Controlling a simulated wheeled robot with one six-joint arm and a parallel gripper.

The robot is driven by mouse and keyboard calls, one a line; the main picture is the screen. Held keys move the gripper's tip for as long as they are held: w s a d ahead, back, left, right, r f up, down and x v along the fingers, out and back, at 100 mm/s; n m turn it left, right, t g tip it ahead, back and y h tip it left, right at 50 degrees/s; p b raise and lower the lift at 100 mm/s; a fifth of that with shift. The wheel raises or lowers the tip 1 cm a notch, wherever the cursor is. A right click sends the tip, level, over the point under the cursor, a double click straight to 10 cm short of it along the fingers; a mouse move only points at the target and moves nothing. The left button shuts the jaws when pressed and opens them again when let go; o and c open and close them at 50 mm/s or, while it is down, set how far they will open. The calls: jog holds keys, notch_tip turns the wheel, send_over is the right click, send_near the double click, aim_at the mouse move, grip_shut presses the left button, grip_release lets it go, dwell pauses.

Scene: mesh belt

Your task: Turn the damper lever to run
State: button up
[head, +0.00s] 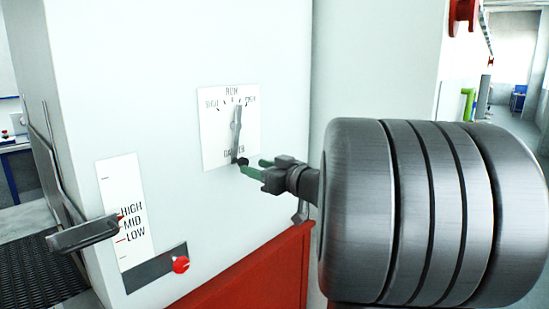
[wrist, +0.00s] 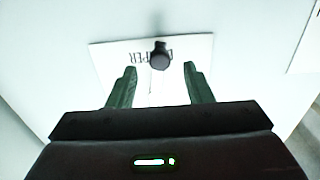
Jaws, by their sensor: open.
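The damper lever (head: 237,130) is a thin grey bar on a white label plate (head: 212,152) on the pale cabinet wall. It stands nearly upright, its upper end just below the RUN mark at the top of the plate. A dark round knob (head: 241,161) is at its lower end, over the DAMPER lettering. My gripper (head: 252,166) is open at the lower right of the plate. In the wrist view the knob (wrist: 160,59) lies between the two green fingertips of my gripper (wrist: 160,70), with a gap on each side. The rest of the lever is not clear there.
Left on the cabinet is a HIGH, MID, LOW scale (head: 113,187) with a grey handle (head: 82,236) beside it. A red knob (head: 181,264) sits on a dark strip below. A red base panel (head: 272,272) runs under the cabinet. The wall around the plate is clear.

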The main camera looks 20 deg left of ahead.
aim_at(246, 164)
jog(key=p+x, duration=0.1)
jog(key=x, duration=0.5)
jog(key=shift+p, duration=0.3)
jog(key=shift+c, duration=0.5)
grip_shut()
